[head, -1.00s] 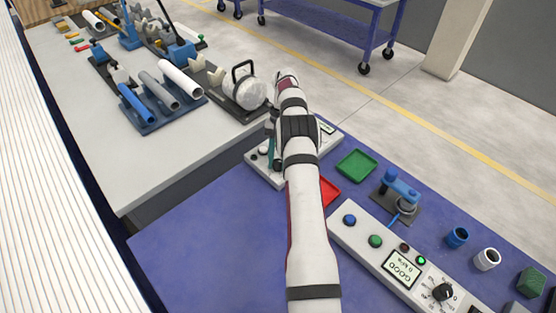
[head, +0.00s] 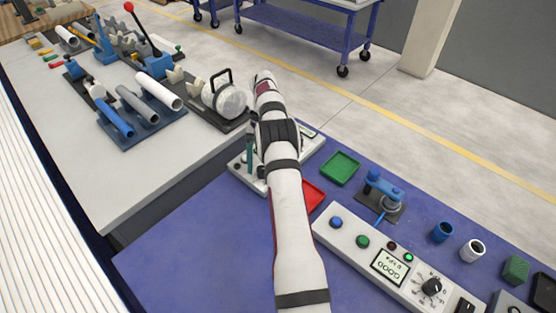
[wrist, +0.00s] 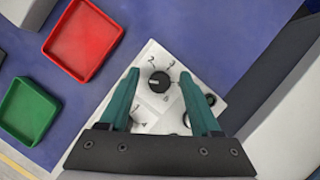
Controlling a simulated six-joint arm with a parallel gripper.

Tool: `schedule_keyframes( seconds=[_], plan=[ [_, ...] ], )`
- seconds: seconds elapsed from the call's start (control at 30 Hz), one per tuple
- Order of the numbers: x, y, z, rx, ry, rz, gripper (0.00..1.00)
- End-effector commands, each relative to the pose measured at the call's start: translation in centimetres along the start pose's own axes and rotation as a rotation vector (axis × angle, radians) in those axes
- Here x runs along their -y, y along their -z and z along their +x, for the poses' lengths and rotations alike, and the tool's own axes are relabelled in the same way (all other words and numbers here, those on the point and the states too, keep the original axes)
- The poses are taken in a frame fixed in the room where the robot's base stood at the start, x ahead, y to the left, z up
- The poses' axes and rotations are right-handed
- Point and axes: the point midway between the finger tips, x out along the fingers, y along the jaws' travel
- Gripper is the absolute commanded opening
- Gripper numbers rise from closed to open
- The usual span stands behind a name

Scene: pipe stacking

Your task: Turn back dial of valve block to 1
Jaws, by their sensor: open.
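The white valve block (head: 241,174) sits at the far left of the blue table in the head view, largely hidden behind my arm. In the wrist view, the valve block (wrist: 150,55) shows a round black dial (wrist: 159,83) with printed marks around it. A "2" shows above the dial; another mark at its upper right is too small to read surely. A pale mark on the dial lies on its left side. My gripper (wrist: 159,74) is open, its teal fingers on either side of the dial. I cannot tell whether they touch it.
A red tray (wrist: 83,40) and a green tray (wrist: 28,110) lie beside the block. A white control panel (head: 349,244) with buttons and a blue clamp fixture (head: 383,188) stand to the right.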

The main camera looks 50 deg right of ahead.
Motion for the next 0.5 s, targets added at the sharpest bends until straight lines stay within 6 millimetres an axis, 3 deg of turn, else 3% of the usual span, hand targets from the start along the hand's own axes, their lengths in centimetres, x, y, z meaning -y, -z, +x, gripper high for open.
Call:
schedule_keyframes(
  seconds=[0.1,0.3,0.5],
  plan=[
    [0.0,-1.0,-2.8,-0.005,0.001,0.000,0.64],
    [-5.7,-3.6,-5.4,-0.002,0.003,0.005,0.64],
    [-9.8,-5.5,-7.3,-0.002,0.002,0.003,0.64]
  ],
)
